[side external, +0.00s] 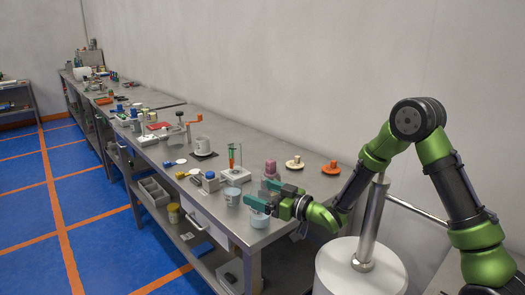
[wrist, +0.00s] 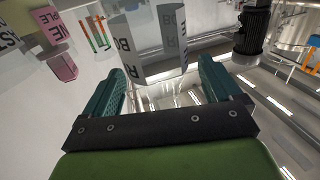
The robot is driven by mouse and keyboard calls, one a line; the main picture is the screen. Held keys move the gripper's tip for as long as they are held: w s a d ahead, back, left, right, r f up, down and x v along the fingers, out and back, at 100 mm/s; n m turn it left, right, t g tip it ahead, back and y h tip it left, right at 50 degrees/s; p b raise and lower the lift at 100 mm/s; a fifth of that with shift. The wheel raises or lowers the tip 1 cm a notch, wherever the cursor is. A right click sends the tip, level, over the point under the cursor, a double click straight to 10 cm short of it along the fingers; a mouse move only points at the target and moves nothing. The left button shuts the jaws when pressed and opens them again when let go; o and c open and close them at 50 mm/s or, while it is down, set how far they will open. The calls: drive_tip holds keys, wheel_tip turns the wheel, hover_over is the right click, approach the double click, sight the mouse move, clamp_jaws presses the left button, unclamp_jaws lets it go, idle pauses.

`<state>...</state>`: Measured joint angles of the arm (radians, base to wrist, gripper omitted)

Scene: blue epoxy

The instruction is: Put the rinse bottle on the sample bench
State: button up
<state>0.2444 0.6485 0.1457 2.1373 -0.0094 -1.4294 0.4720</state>
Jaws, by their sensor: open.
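My gripper (side external: 268,196) is open over the near end of the long grey bench (side external: 285,150). In the wrist view its two teal fingers (wrist: 162,82) stand apart. A pale cylindrical container (wrist: 155,45) with a white label stands ahead of the gap between them. Only parts of the label show, with letters like "R" and "BO", so it may be the rinse bottle. In the side view a pale blue container (side external: 260,218) sits just below the gripper, partly hidden by a finger. I cannot tell for certain whether it is the same one.
A pink container (side external: 270,168) stands behind the gripper and shows at left in the wrist view (wrist: 65,66). A clear beaker (side external: 235,158) with coloured sticks stands farther left. Orange (side external: 331,167) and cream (side external: 295,163) dishes lie near the wall. Several small items crowd the bench.

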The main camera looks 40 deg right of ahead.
sight(264, 180)
wheel_tip(264, 180, up, 3)
drive_tip(key=shift+r, duration=0.1)
drive_tip(key=s+d+r+m+g+h, duration=0.3)
drive_tip(key=s+r+m+g+h, duration=0.2)
drive_tip(key=s+r, duration=0.45)
drive_tip(key=s+a+f+m+g+y, duration=0.1)
drive_tip(key=s+a+g, duration=0.1)
drive_tip(key=s, duration=0.8)
drive_tip(key=s+a+f+m+g+y, duration=0.1)
drive_tip(key=s+a+g, duration=0.2)
drive_tip(key=s, duration=0.7)
drive_tip(key=shift+s, duration=0.25)
